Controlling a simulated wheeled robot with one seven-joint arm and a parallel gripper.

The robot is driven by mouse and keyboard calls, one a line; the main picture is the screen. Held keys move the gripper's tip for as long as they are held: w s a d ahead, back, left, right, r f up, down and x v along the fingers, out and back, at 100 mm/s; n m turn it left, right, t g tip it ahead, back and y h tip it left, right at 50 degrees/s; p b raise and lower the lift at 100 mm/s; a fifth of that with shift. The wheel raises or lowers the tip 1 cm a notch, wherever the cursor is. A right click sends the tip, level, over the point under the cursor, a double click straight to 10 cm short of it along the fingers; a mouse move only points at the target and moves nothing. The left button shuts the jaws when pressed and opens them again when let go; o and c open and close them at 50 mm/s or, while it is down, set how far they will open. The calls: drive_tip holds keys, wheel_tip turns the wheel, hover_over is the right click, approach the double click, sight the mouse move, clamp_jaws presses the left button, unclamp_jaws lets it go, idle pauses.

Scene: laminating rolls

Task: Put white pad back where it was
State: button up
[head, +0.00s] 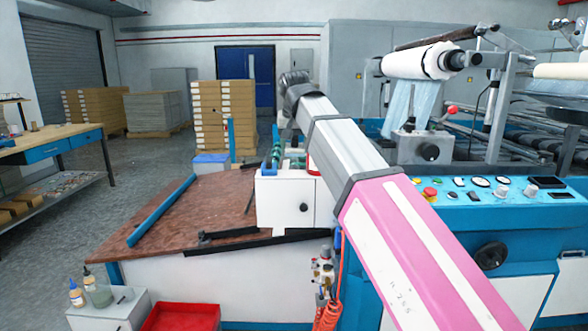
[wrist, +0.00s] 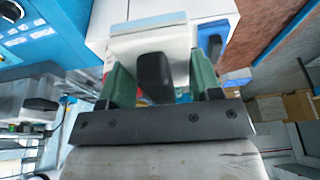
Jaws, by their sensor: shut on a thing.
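My gripper (wrist: 160,70) has two green fingers in the wrist view, one on each side of a white block-like piece with a pale blue edge. I take this piece to be the white pad (wrist: 178,48); the fingers are shut on it. A dark rounded part stands in front of its middle. In the head view my gripper (head: 288,158) is at the white cabinet on the machine's left end, and my arm hides much of it. The pad cannot be made out clearly there. Whether it touches the cabinet cannot be told.
The white cabinet (head: 286,203) stands at the edge of the reddish-brown table (head: 165,222). The blue control panel (head: 470,199) is at right. A red tray (head: 182,317) is below.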

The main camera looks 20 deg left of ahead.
hover_over(292, 172)
drive_tip(key=s, duration=0.1)
wheel_tip(292, 172, down, 6)
drive_tip(key=shift+s+d+f, duration=0.15)
drive_tip(key=shift+f, duration=2)
drive_tip(key=o, duration=0.5)
drive_tip(key=shift+f, duration=0.1)
drive_tip(key=shift+o, duration=0.3)
drive_tip(key=v, duration=1.2)
